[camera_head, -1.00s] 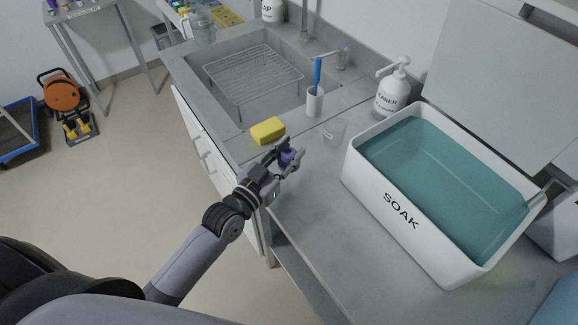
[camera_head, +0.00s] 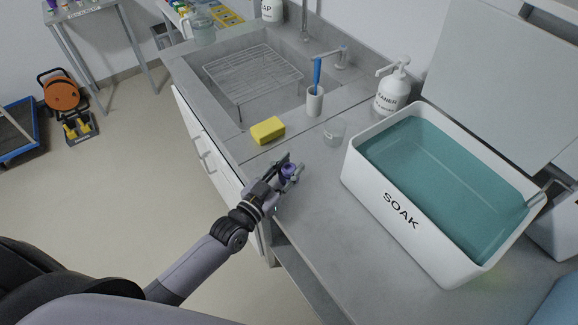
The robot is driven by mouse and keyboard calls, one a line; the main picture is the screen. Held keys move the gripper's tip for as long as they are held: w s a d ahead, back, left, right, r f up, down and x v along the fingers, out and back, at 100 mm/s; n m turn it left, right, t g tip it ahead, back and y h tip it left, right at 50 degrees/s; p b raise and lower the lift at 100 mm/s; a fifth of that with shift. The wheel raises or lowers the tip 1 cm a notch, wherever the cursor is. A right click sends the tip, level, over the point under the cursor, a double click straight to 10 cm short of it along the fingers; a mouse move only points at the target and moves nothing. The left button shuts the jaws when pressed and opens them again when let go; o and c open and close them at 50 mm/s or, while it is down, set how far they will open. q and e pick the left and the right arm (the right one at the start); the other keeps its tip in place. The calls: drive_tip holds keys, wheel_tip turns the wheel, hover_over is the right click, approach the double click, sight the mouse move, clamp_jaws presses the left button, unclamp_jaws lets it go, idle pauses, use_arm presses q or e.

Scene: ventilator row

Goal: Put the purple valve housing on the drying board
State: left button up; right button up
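The small purple valve housing (camera_head: 287,171) is between the fingertips of my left gripper (camera_head: 287,174). The gripper is shut on it, and the fingers hide part of it. They are over the grey counter near its front edge, below the yellow sponge in the picture; I cannot tell the exact height. My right gripper is not in view. I see nothing that I can clearly name as the drying board.
A white SOAK tub (camera_head: 372,196) of teal liquid stands to the right. A yellow sponge (camera_head: 267,130), clear cup (camera_head: 334,131), brush holder (camera_head: 315,103) and cleaner bottle (camera_head: 393,92) stand behind. A wire rack (camera_head: 252,75) is at the sink.

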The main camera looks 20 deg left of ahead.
use_arm(q)
drive_tip(key=o, duration=0.4)
drive_tip(key=shift+b, duration=0.3)
drive_tip(key=b+v, duration=0.4)
drive_tip(key=v, duration=1.3)
drive_tip(key=shift+s+a+r, duration=0.1)
drive_tip(key=shift+s+a, duration=0.05)
